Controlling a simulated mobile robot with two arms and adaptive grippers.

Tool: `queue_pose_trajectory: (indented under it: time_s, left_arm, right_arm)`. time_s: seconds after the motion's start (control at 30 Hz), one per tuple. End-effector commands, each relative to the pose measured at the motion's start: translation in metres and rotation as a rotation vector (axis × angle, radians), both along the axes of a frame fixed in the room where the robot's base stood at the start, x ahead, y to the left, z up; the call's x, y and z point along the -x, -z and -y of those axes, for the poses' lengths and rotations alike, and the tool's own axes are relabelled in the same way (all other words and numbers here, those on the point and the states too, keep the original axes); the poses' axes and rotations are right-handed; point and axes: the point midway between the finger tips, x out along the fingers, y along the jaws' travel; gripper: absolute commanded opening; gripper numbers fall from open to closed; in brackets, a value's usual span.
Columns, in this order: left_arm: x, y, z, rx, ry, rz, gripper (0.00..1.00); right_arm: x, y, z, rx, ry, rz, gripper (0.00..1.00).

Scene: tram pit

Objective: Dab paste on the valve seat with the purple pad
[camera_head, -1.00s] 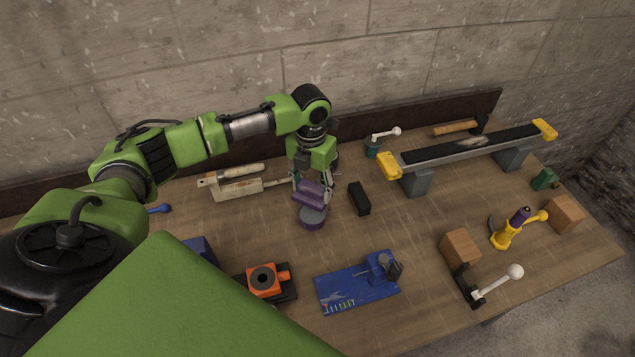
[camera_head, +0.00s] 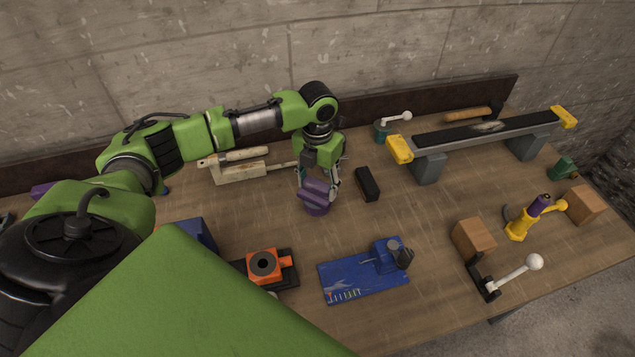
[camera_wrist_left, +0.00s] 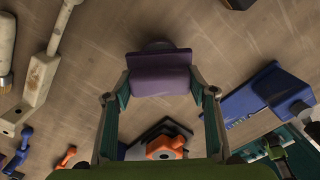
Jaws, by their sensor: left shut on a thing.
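My left gripper (camera_head: 319,180) is shut on the purple pad (camera_head: 316,190), a block that also shows between the fingers in the left wrist view (camera_wrist_left: 160,76). The pad is over a round purple tin (camera_head: 317,211) with a grey top, which it mostly covers. I cannot tell whether they touch. The likely valve seat is an orange block with a dark ringed hole (camera_head: 263,262), on a black base near the front of the bench. It also shows in the left wrist view (camera_wrist_left: 165,147). What seems to be my right gripper (camera_wrist_left: 275,145) shows partly there, its jaws unclear.
A black block (camera_head: 367,184) lies right of the tin. A blue plate with a small fixture (camera_head: 360,283) lies right of the orange block. A wooden-handled tool on a pale block (camera_head: 238,170) is at left. A long raised rail (camera_head: 490,132) stands at back right.

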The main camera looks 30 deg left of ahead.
Motion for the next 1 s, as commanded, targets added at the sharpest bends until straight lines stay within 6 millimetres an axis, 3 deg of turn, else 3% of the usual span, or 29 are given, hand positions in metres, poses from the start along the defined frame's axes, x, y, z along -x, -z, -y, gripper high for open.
queue_pose_trajectory:
  time_s: [1.0]
  left_arm:
    - [-0.0003, 0.0039, 0.0003, 0.001, 0.000, 0.001, 0.35]
  right_arm:
    - [-0.0025, 0.0003, -0.0028, -0.003, 0.001, 0.004, 0.40]
